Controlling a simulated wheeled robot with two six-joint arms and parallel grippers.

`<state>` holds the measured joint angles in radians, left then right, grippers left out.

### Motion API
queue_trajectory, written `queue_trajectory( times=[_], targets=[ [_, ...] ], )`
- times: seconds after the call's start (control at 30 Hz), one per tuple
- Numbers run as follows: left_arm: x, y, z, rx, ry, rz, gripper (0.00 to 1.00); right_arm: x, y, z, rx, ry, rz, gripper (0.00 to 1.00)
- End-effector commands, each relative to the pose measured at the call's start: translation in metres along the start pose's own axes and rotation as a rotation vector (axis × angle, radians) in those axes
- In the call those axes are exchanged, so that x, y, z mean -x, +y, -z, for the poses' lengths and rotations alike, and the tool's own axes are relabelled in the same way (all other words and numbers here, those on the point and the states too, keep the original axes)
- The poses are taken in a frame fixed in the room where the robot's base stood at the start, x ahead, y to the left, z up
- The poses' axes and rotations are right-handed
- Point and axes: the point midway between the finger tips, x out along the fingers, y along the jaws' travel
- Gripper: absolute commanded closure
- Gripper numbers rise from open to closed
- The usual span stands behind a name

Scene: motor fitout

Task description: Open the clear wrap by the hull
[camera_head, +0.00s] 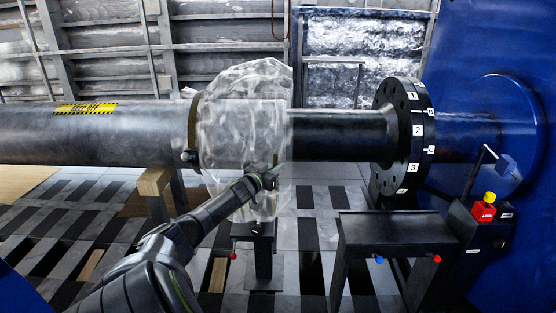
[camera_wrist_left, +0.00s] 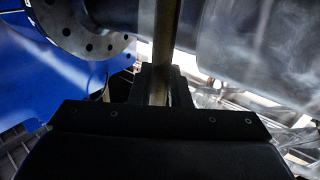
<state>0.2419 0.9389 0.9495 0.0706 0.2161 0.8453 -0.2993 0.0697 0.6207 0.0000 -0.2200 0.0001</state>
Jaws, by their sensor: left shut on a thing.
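The clear wrap (camera_head: 240,105) hangs as a crumpled, see-through sleeve around the dark shaft, left of the black flange. Its right edge is straight and upright. My left gripper (camera_head: 270,177) is at the lower right part of the wrap, in front of it. In the left wrist view the jaws (camera_wrist_left: 160,82) are shut on a narrow brownish upright strip (camera_wrist_left: 166,40), which seems to be the wrap's edge. The fingertips are partly hidden in the head view. My right gripper does not show.
The black bolted flange (camera_head: 418,130) with white number labels stands before the blue hull (camera_head: 480,40). A grey shaft (camera_head: 90,135) runs left.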

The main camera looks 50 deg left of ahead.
Motion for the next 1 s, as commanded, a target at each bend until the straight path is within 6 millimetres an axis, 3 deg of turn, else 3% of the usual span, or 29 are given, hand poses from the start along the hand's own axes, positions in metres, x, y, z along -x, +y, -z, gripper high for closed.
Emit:
queue_trajectory(
  times=[0.23, 0.27, 0.4, 0.77, 1.0],
  targets=[
    [0.0, -0.001, 0.001, 0.0, -0.001, 0.003, 1.0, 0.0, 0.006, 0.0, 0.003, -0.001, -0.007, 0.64],
    [0.0, -0.001, 0.001, 0.0, -0.001, 0.003, 0.81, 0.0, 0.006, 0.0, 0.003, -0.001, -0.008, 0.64],
    [0.0, -0.001, 0.001, 0.0, -0.001, 0.002, 0.65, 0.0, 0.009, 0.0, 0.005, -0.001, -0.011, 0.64],
    [0.002, 0.0, 0.0, 0.001, 0.0, 0.001, 0.65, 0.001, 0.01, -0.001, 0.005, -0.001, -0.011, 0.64],
    [0.013, -0.001, 0.001, -0.001, 0.003, 0.001, 0.65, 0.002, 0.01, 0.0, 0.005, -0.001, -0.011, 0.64]
  ],
)
